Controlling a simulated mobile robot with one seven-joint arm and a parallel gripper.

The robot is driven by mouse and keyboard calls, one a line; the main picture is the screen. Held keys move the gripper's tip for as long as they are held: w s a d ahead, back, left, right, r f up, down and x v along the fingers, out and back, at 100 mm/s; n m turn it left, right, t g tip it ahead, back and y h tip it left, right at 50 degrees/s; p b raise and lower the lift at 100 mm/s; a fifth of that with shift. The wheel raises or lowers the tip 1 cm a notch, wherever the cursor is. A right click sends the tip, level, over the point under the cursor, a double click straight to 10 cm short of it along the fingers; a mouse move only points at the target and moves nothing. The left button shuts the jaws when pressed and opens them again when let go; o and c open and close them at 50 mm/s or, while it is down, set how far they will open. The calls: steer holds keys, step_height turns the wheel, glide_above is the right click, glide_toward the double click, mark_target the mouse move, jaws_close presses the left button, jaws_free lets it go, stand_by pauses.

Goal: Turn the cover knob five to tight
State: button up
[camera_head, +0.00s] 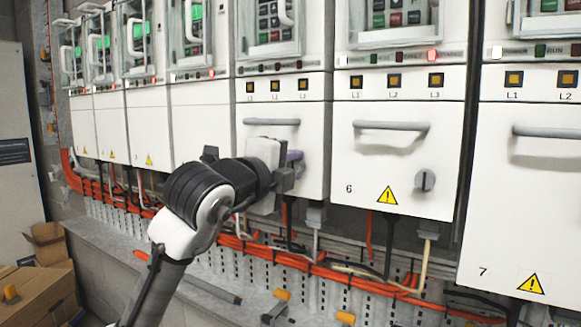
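The cover of drive five (268,112) is the white panel left of the cover marked 6. It has a grey handle (272,122) across its upper part and looks closed. My gripper (292,168) is at the lower right of this cover, close to its face. My wrist and fingers hide the spot where knob five would sit, so I cannot see the knob or its angle. I cannot tell whether the fingers are open or shut on it.
Cover six (408,155) has a grey knob (425,181) with an upright slot, a handle and a warning sign. Cover seven (525,215) is at the right. Orange cables (330,272) run below the covers. Cardboard boxes (45,285) stand at lower left.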

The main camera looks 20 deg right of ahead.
steer(key=o, duration=0.4)
steer(key=shift+o, duration=0.2)
steer(key=b+v, duration=0.3)
steer(key=v, duration=1)
steer(key=shift+s+a+b, duration=0.25)
steer(key=shift+b, duration=0.05)
